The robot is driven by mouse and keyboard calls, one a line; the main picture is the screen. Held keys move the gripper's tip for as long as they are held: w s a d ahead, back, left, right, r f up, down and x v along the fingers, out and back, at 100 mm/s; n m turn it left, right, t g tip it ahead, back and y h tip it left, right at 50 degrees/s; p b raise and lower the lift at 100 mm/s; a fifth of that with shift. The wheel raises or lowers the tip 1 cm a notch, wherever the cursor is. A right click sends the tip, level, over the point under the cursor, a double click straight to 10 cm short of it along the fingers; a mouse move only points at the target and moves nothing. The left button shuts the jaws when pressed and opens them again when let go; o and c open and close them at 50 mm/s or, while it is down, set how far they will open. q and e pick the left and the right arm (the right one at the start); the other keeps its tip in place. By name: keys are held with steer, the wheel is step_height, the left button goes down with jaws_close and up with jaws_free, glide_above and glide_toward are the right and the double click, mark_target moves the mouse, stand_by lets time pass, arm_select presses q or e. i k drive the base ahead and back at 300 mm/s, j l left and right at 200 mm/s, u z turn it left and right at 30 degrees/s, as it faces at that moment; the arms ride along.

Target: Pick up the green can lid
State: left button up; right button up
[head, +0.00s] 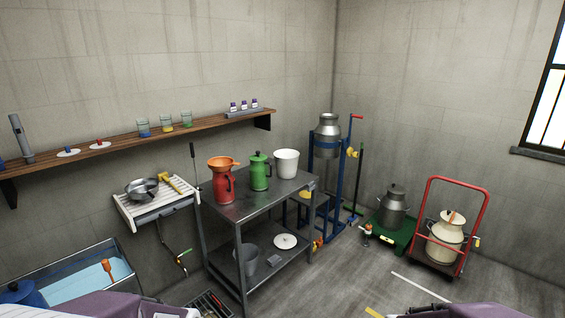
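The green can (260,175) stands upright on the top of the grey metal table, between a red can and a white bucket. Its green lid (258,157), with a small knob on top, sits on the can's mouth. A handle shows on the can's right side. Parts of my arms show at the bottom edge, one at the lower left and one at the lower right. Both are far from the lid, and the fingers of both grippers are out of the picture.
The metal table (243,208) also holds a red can (223,188) with an orange funnel and a white bucket (286,163). A wooden shelf (160,137) runs along the wall behind. A sink (75,270) stands at left, a red trolley (487,215) at right. Floor right of the table is partly clear.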

mark_target(258, 157)
steer(key=i+l+u, duration=0.15)
steer(key=i+u, duration=0.25)
steer(key=i, duration=0.15)
steer(key=i+l+u, duration=0.25)
steer(key=i+u, duration=0.15)
steer(key=i+l+u, duration=0.8)
steer(key=i+l, duration=0.15)
steer(key=l, duration=0.15)
